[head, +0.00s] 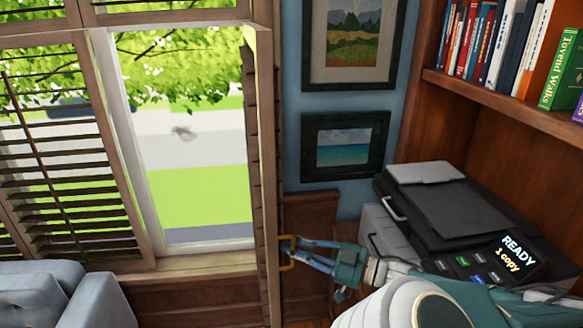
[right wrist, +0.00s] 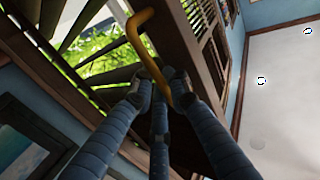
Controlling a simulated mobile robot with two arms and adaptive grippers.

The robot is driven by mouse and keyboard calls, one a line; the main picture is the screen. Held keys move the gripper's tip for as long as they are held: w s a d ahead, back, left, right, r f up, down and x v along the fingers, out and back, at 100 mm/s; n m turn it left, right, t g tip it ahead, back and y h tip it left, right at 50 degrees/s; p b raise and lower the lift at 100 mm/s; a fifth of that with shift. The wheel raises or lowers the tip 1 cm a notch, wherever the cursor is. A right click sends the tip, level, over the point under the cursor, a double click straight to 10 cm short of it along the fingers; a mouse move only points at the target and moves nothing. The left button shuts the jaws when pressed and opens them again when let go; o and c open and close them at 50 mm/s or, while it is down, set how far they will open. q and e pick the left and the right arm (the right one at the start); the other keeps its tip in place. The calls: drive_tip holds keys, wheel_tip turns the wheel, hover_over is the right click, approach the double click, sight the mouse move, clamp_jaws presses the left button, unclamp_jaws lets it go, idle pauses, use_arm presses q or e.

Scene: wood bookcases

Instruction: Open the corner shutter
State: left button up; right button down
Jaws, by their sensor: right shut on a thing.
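The corner shutter (head: 266,150) is a wooden louvred panel at the right end of the window in the head view. It is seen nearly edge-on, swung out from the window, and the opening to its left shows grass and road. Its yellow handle (head: 287,267) is low on the panel, and it also shows in the right wrist view (right wrist: 139,24). My right gripper (head: 292,250) reaches in from the right with its blue fingers closed around this handle. The fingers hide part of the handle in the right wrist view. My left gripper is not in view.
Another louvred shutter (head: 65,160) covers the left part of the window. A blue-grey armchair (head: 60,295) stands at lower left. A printer (head: 450,215) sits in the bookcase at right, close to my right arm. Framed pictures (head: 345,147) hang on the blue wall.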

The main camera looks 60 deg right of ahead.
drive_tip(key=c, duration=1.8)
unclamp_jaws()
drive_tip(key=shift+s+f, duration=0.15)
drive_tip(key=shift+f, duration=0.25)
drive_tip(key=shift+r, duration=0.15)
drive_tip(key=s+d, duration=0.1)
drive_tip(key=s, duration=1.1)
drive_tip(key=shift+a, duration=0.15)
